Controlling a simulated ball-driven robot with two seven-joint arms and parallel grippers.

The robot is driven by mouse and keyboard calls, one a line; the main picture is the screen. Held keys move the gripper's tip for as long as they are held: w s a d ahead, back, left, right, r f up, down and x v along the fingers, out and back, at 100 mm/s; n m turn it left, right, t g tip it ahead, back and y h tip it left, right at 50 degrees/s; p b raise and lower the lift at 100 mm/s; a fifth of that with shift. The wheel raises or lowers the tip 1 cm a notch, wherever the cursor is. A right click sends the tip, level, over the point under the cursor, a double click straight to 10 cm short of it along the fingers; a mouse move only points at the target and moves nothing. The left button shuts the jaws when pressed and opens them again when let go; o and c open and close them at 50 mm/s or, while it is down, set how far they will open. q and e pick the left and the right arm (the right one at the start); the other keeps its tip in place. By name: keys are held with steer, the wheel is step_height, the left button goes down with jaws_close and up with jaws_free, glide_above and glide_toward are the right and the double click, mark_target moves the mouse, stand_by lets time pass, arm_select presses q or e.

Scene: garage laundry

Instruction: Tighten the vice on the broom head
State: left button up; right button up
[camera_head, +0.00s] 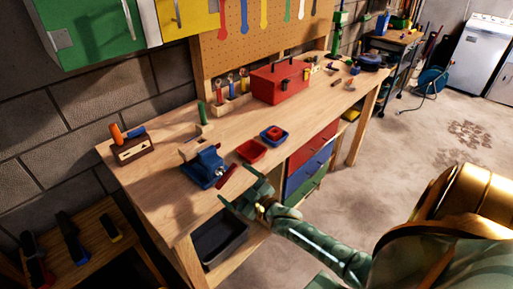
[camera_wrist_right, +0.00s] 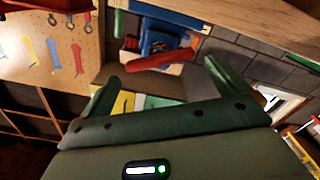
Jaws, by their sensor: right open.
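The blue vice (camera_head: 204,168) is at the near edge of the workbench, and its red handle (camera_head: 229,180) sticks out from its front. A pale wooden block (camera_head: 196,147) stands at the vice's back side and may be the broom head. I cannot tell how firmly the jaws hold it. My green right gripper (camera_head: 247,192) is open and empty, just off the bench edge beside the handle. In the right wrist view the blue vice (camera_wrist_right: 160,38) and red handle (camera_wrist_right: 162,60) lie beyond the open fingers (camera_wrist_right: 166,84). My left gripper is out of view.
The wooden workbench (camera_head: 165,119) carries a red tray (camera_head: 251,150), a blue tray (camera_head: 274,135), a red toolbox (camera_head: 280,82) and a wooden block with an orange-handled tool (camera_head: 132,147). Drawers (camera_head: 309,165) and a black bin (camera_head: 220,241) are below. Concrete floor (camera_head: 410,140) is mostly clear at right.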

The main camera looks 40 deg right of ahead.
mark_target(234, 170)
steer(key=s, duration=1)
steer(key=shift+d+p, duration=0.3)
steer(key=shift+d, duration=0.1)
steer(key=shift+c, duration=1.2)
steer(key=w+t+y+b, duration=0.1)
steer(key=b, duration=0.2)
steer(key=w+d+n+t+y+b, duration=0.1)
steer(key=b, duration=0.2)
steer(key=shift+w+d+r, duration=0.1)
steer(key=shift+r, duration=0.1)
steer(key=c, duration=1.5)
steer(key=w+r+n+y+b, duration=0.1)
steer(key=b, duration=0.1)
steer(key=shift+w+d+r+t+y+b, duration=0.1)
steer(key=shift+r+t+y+b, duration=0.1)
steer(key=shift+t+y+b, duration=0.15)
jaws_close()
steer(key=x, duration=0.6)
steer(key=r+x, duration=0.1)
steer(key=x, duration=0.3)
steer(key=shift+r, duration=0.1)
steer(key=f, duration=0.1)
steer(key=d+f+b, duration=0.1)
steer(key=shift+f, duration=0.25)
steer(key=shift+d+f, duration=0.35)
steer(key=shift+f, duration=0.25)
